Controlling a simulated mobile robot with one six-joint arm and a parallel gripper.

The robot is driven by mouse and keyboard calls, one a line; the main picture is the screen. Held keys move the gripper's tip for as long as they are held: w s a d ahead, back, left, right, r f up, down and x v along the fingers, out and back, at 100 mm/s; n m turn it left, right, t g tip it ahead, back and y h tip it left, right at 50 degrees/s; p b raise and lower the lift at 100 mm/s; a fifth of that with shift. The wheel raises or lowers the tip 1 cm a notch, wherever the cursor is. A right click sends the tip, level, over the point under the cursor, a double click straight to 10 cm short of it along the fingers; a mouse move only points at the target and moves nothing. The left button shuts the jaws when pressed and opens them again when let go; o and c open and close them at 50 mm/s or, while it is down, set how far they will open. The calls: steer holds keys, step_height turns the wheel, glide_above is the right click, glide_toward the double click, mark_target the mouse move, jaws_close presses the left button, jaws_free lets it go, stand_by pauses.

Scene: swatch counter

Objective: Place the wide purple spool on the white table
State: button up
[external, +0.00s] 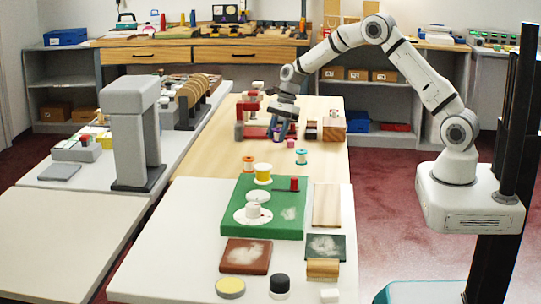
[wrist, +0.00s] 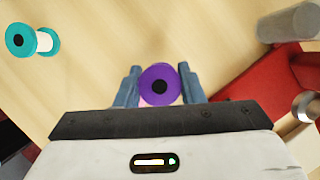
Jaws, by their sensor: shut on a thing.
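The purple spool (wrist: 159,85), seen end-on with a dark centre hole, sits between the two blue-grey fingers of my gripper (wrist: 160,76) in the wrist view. My gripper is shut on it. In the external view my gripper (external: 282,131) is over the light wooden table (external: 215,152), near the red apparatus; the held spool is hard to make out there. I cannot tell whether the spool touches the wood. The white table (external: 165,262) adjoins the wooden one at the front and carries a green board (external: 232,222).
Orange (external: 248,163) and yellow (external: 263,173) spools are close. Red apparatus (external: 252,110) and a wooden block (external: 333,128) flank my gripper. The white table's left side is bare.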

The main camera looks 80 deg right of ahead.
steer(key=shift+f, duration=0.95)
steer(key=o, duration=1)
steer(key=shift+f, duration=0.1)
steer(key=shift+o, duration=0.2)
